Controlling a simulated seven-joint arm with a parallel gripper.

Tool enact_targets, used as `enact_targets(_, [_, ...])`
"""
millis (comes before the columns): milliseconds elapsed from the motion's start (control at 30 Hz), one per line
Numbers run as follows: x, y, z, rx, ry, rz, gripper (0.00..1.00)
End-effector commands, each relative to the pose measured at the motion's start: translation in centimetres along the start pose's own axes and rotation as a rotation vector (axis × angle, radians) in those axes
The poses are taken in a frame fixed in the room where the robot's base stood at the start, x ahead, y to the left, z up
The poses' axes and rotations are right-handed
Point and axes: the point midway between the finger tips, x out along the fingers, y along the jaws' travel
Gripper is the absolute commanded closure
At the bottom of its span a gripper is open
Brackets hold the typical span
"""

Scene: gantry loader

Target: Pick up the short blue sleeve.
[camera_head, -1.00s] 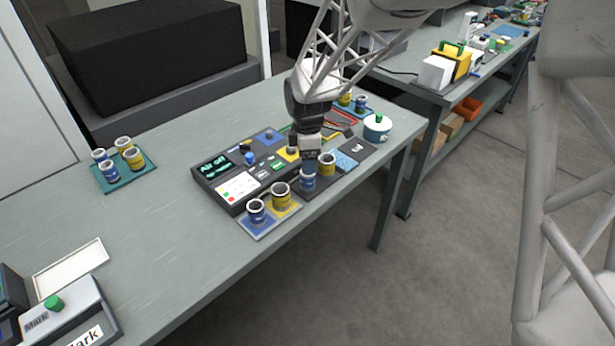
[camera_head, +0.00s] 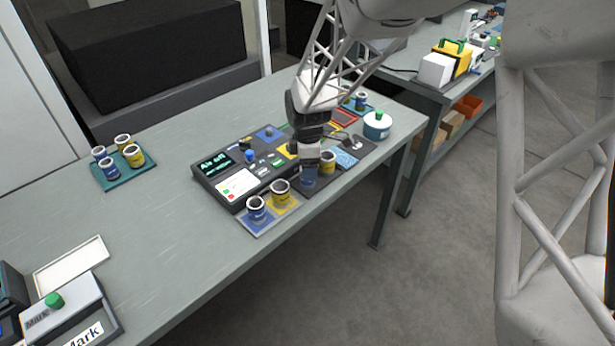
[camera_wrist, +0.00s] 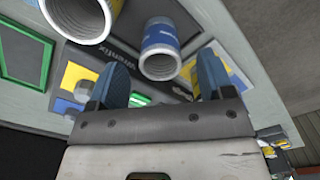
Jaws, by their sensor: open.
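A blue sleeve (camera_head: 308,183) with a pale band stands on a dark pad near the front edge of the bench, partly hidden by my gripper. My gripper (camera_head: 308,168) is right above it, pointing down. In the wrist view my gripper (camera_wrist: 161,78) is open, its blue fingertips apart. The blue sleeve (camera_wrist: 160,38) shows between and just beyond them, its open grey rim facing the camera. I see no finger closed on it. A yellow sleeve (camera_head: 327,162) stands close on its right. Another blue sleeve (camera_head: 256,209) stands on a blue square at the front left.
A yellow sleeve (camera_head: 280,193) stands beside the front-left blue one. A control panel (camera_head: 232,178) lies behind them. A teal tray (camera_head: 128,176) with several sleeves is at left. A white pot (camera_head: 377,126) stands at right. The bench between tray and panel is clear.

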Motion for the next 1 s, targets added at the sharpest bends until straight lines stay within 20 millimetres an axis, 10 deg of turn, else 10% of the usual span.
enact_targets(400, [4.0,0.0,0.0,0.0,-0.001,0.001,0.26])
enact_targets(1000, [4.2,0.0,0.0,0.0,-0.001,0.002,0.26])
